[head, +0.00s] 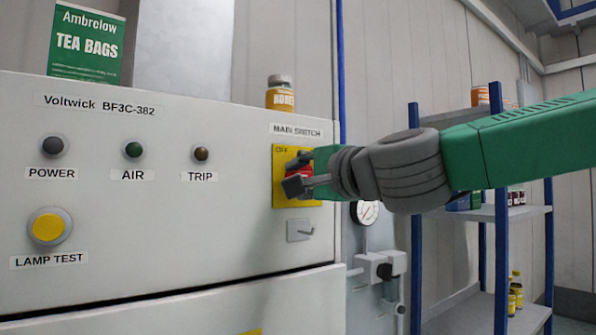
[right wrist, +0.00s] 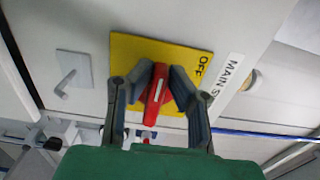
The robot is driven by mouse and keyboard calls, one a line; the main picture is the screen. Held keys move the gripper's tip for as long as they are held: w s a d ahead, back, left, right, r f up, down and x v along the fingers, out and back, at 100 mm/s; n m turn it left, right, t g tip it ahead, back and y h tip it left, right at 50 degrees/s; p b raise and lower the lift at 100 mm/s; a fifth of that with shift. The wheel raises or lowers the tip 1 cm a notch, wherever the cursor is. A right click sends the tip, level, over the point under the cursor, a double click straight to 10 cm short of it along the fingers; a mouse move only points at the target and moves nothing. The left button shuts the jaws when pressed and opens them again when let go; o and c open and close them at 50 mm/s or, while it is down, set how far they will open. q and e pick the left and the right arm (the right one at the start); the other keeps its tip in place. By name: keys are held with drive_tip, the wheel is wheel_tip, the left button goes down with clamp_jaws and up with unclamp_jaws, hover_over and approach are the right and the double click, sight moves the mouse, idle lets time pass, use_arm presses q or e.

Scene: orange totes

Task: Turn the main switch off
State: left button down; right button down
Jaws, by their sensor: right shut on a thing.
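The main switch is a red rotary handle (right wrist: 156,95) on a yellow plate (head: 284,193) under the "MAIN SWITCH" label (head: 296,131). "OFF" is printed at the plate's upper left. In the right wrist view the handle's white mark runs nearly up and down the picture, slightly tilted, across the plate's width. "OFF" (right wrist: 200,66) shows to its right there. My right gripper (head: 298,177) reaches in from the right and has its fingers on both sides of the handle, shut on it. The gripper hides part of the handle in the head view. My left gripper is not in view.
The cabinet panel (head: 130,220) carries three lamps and a yellow lamp test button (head: 47,227). A small latch (head: 299,230) sits below the switch plate. A tea box (head: 86,45) and a jar (head: 280,93) stand on top. A gauge (head: 366,212) and shelves (head: 500,213) are at the right.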

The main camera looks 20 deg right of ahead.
drive_tip(key=shift+w+d, duration=0.15)
idle(0.3)
drive_tip(key=c, duration=1.5)
unclamp_jaws()
drive_tip(key=shift+c, duration=0.2)
drive_tip(key=shift+w+f, duration=0.2)
drive_tip(key=shift+w, duration=0.05)
drive_tip(key=shift+s, duration=0.1)
drive_tip(key=shift+s+r, duration=0.1)
drive_tip(key=shift+s, duration=0.15)
drive_tip(key=v, duration=1.1)
drive_tip(key=shift+s+d, duration=0.15)
drive_tip(key=shift+s, duration=0.05)
